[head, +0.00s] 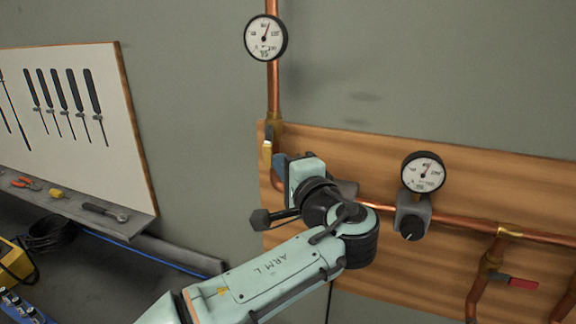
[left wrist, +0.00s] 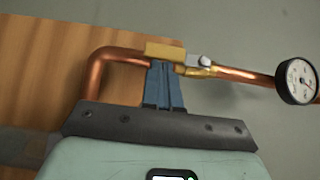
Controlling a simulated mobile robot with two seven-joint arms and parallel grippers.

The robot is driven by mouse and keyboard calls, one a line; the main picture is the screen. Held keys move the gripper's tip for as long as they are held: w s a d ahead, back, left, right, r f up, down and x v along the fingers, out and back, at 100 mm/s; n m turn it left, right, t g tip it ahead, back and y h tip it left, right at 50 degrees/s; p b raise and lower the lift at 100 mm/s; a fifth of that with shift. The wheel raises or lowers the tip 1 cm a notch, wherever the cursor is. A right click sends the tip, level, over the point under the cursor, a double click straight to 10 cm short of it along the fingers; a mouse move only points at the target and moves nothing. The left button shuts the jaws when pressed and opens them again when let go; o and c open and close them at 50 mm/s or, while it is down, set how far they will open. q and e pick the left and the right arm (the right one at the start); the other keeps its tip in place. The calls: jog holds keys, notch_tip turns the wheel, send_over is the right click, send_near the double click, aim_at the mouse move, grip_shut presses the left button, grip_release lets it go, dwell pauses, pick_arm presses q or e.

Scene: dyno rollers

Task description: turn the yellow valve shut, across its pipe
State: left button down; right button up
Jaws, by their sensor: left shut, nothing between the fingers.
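The yellow valve handle (head: 267,150) is on the vertical copper pipe (head: 273,88) at the left edge of the wooden board. It points down, roughly along the pipe. In the left wrist view the yellow handle (left wrist: 165,51) lies nearly in line with its pipe (left wrist: 120,54), beside the silver and brass valve body (left wrist: 203,66). My left gripper (head: 279,161) is shut and empty, its blue fingertips just right of the handle. In the left wrist view the fingers (left wrist: 162,64) end at the handle's edge. I cannot tell whether they touch it. My right gripper is not in view.
A second gauge (head: 423,172) sits on the horizontal pipe, right of my left arm. A red handle (head: 523,283) is at lower right. A tool panel (head: 110,130) and shelf (head: 130,222) stand at left.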

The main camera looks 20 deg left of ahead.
aim_at(265, 162)
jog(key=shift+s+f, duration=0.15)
pick_arm(q)
jog(key=shift+s+a+f+m+b, duration=0.1)
jog(key=shift+a+f+m+b, duration=0.1)
jog(key=shift+m+b, duration=0.15)
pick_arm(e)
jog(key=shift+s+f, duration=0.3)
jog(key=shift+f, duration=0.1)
